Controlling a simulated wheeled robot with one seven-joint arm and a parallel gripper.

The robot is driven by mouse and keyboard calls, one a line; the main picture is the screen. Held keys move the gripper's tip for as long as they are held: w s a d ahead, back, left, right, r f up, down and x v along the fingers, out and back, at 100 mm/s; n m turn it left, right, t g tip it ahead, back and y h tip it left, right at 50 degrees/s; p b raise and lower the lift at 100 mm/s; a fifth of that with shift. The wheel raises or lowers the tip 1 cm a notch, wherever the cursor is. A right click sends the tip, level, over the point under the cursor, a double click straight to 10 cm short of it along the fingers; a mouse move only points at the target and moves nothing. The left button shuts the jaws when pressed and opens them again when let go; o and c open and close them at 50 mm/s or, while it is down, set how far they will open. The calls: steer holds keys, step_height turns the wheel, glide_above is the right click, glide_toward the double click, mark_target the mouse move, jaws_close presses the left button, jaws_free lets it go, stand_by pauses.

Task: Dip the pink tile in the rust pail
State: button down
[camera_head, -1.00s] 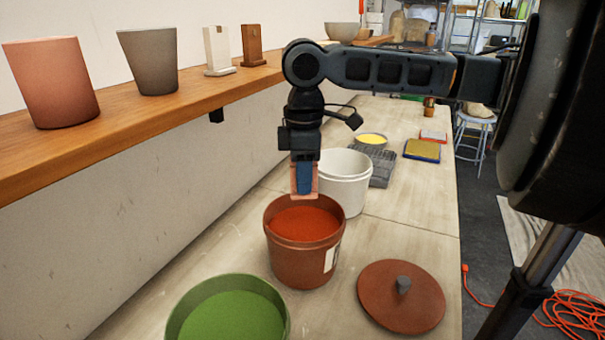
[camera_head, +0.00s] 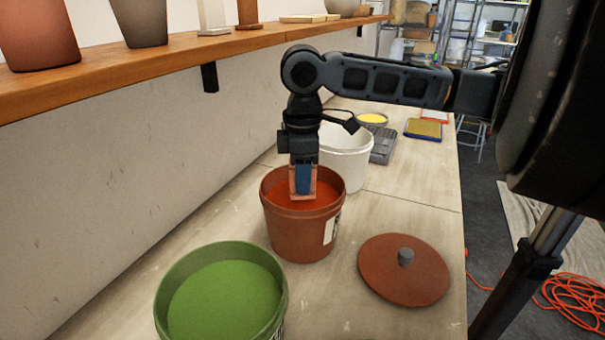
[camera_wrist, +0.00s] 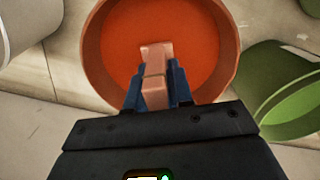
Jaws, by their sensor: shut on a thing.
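The rust pail (camera_head: 298,235) stands open on the bench, holding orange-red liquid; it also shows in the wrist view (camera_wrist: 95,55). My gripper (camera_head: 303,183) points down inside the pail's mouth, with its blue fingers shut on the pink tile (camera_head: 312,188). In the wrist view the tile (camera_wrist: 155,62) sits between the fingers, over the red liquid. The tile's lower edge is at or close to the liquid; I cannot tell if it touches.
A green pail (camera_head: 225,300) stands at the front left and a white pail (camera_head: 347,160) behind. The rust lid (camera_head: 400,275) lies to the right. A grey rack (camera_head: 382,145) and yellow tile (camera_head: 423,129) lie farther back. A wooden shelf (camera_head: 185,62) runs along the wall.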

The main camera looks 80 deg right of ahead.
mark_target(303, 199)
steer(key=shift+f, duration=0.15)
step_height(303, 199, down, 5)
steer(key=b, duration=0.3)
steer(key=shift+f+b, duration=0.1)
steer(key=shift+b, duration=0.25)
stand_by(1.3)
step_height(303, 199, up, 6)
steer(key=p, duration=0.5)
stand_by(0.9)
steer(key=shift+r+p, duration=2.15)
steer(key=shift+r, duration=0.45)
